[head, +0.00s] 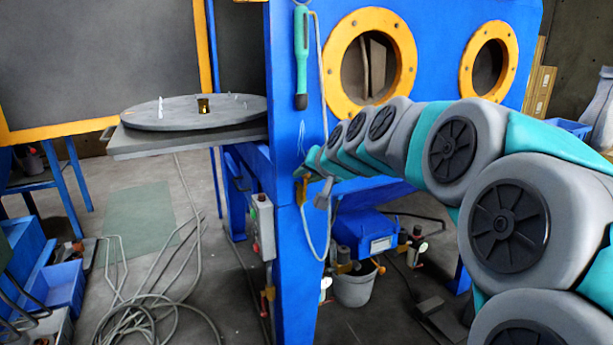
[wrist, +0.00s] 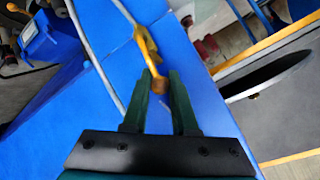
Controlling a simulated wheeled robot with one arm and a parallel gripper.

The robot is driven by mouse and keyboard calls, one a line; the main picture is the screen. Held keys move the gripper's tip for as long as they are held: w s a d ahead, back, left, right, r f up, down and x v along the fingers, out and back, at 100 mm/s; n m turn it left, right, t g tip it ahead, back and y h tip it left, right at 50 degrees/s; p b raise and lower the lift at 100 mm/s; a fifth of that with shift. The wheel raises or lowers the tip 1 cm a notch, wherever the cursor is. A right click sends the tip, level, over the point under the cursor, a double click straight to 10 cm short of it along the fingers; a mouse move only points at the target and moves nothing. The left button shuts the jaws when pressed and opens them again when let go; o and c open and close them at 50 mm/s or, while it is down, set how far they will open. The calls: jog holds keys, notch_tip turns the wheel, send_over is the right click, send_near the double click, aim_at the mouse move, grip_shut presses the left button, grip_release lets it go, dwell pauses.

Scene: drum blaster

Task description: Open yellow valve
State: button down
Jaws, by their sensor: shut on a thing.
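The yellow valve (wrist: 147,50) is mounted on the blue cabinet post, with a pale hose running to it. Its yellow lever points toward my gripper (wrist: 162,82). In the wrist view the lever's end lies between my two dark green fingertips, and my gripper is shut on it. In the head view the yellow valve (head: 301,190) shows small on the front of the post, just left of the end of my arm. My fingers are hard to make out there.
The blue cabinet post (head: 290,255) carries a grey control box (head: 263,227) on its left side. A round turntable (head: 175,112) stands out at the left. A teal-handled tool (head: 301,60) hangs above the valve. Hoses (head: 150,315) lie coiled on the floor.

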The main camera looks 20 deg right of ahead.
jog(key=c, duration=0.7)
grip_release()
jog(key=v, duration=0.7)
jog(key=shift+s+r, duration=0.15)
jog(key=shift+s, duration=0.15)
